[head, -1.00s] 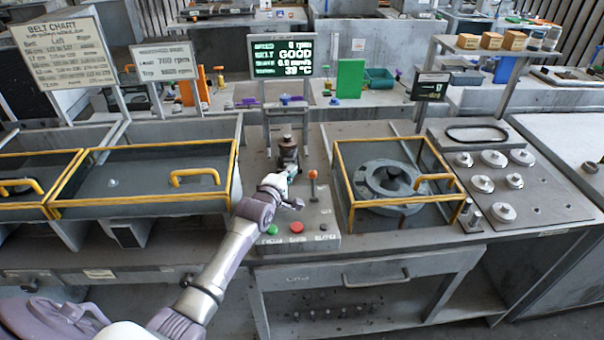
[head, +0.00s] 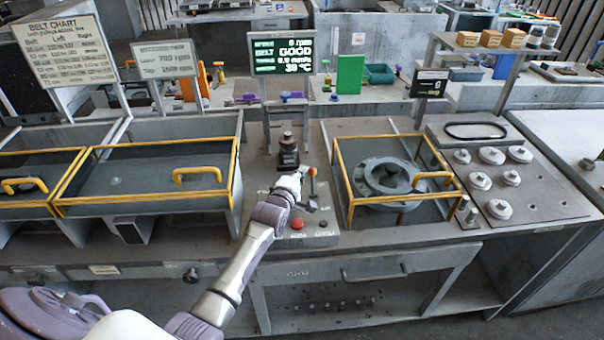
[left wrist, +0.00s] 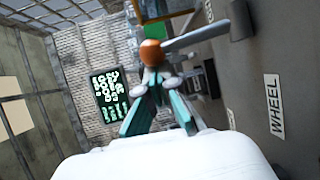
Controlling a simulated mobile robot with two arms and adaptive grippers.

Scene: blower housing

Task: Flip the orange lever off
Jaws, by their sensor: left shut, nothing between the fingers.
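The orange lever (head: 313,173) stands up from the control panel, with an orange ball knob on a grey stem. In the left wrist view its knob (left wrist: 151,52) is just beyond my fingertips, and its stem runs right to a dark base. My left gripper (head: 304,175) is shut and empty, close beside the lever on its left in the head view. Its teal fingers (left wrist: 159,86) meet just below the knob in the left wrist view; I cannot tell whether they touch it. My right gripper is not in view.
A red button (head: 297,224) sits on the panel near my forearm. A dark motor-like part (head: 288,153) stands behind. A yellow-framed guard (head: 343,180) is to the right, another (head: 150,203) to the left. A lit display (head: 282,55) stands at the back. A WHEEL label (left wrist: 273,105) is on the panel.

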